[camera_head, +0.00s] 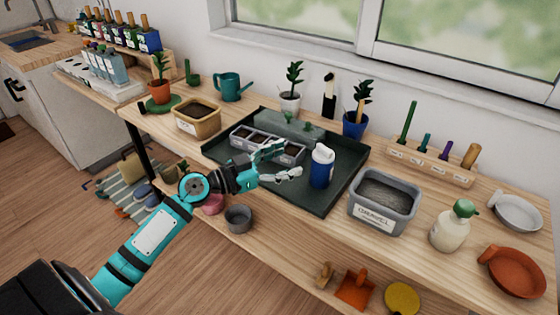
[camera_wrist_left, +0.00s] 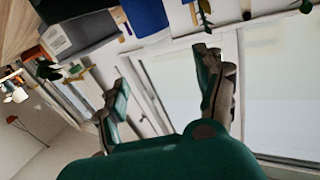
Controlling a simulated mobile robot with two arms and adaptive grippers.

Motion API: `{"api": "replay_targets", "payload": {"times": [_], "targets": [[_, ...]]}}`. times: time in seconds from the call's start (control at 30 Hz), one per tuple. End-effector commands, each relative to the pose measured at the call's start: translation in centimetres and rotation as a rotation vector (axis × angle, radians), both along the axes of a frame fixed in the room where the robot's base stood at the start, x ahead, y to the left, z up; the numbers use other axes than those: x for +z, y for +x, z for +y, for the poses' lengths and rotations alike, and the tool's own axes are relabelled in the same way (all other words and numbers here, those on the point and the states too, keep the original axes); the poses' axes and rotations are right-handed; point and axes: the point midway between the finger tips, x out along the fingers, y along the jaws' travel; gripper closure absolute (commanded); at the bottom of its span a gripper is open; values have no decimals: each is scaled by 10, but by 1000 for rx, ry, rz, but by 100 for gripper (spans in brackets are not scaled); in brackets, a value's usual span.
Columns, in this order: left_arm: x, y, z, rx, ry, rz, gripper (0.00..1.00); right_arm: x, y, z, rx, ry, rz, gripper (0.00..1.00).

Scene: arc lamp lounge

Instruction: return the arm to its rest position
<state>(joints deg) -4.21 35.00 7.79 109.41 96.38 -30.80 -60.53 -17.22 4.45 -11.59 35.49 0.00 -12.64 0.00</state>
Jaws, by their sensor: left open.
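My left arm (camera_head: 150,240) reaches in from the lower left over the wooden bench. My left gripper (camera_head: 289,159) is open and empty, with its fingers spread over the dark tray (camera_head: 318,203). It hides part of the grey seedling box (camera_head: 245,137) behind it. The blue bottle with a white top (camera_head: 321,168) stands upright on the tray, just right of the fingertips, and no finger grips it. In the left wrist view both fingers of the gripper (camera_wrist_left: 163,72) are apart with nothing between them. My right gripper is in neither view.
A labelled grey tub (camera_head: 384,203), a spray bottle (camera_head: 452,228) and an orange dish (camera_head: 512,272) stand on the right.

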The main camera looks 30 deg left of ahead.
Motion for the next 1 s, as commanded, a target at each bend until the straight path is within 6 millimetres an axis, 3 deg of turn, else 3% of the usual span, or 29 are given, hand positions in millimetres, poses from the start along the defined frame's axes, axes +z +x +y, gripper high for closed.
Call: {"api": "replay_targets", "payload": {"times": [0.13,0.43,0.53,0.67,0.8,0.9,1.0], "targets": [[0,0,0,0,0,0,30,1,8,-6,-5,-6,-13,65],[0,0,0,-1,1,1,30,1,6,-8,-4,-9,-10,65],[-10,-6,-10,-20,12,24,30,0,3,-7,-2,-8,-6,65],[-48,-32,-47,-93,62,135,30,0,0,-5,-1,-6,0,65],[-113,-87,-98,-171,162,364,30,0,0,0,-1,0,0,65],[-154,-132,-119,-167,241,549,30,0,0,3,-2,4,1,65],[-182,-170,-126,-108,305,720,30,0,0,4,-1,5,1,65]]}}
